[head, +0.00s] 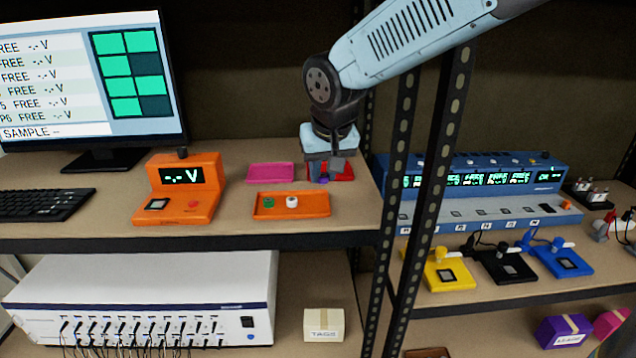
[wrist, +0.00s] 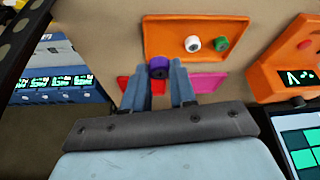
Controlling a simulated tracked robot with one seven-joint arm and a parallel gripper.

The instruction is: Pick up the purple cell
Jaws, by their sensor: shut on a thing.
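The purple cell (wrist: 159,67) is a short purple cylinder with a dark end, held between the two fingertips in the wrist view. My gripper (wrist: 160,76) is shut on it. In the head view my gripper (head: 325,178) points down by the red tray, with a bit of the purple cell (head: 323,181) showing at the fingertips. Whether the cell touches the surface below is hard to tell. The orange tray (head: 318,208) in front holds a green cell (head: 269,201) and a white cell (head: 292,201).
A red tray (head: 346,173) lies partly behind my gripper, and a pink tray (head: 270,173) is left of it. An orange meter (head: 184,203) stands to the left. A dark shelf post (head: 390,200) and a blue device (head: 540,178) are to the right.

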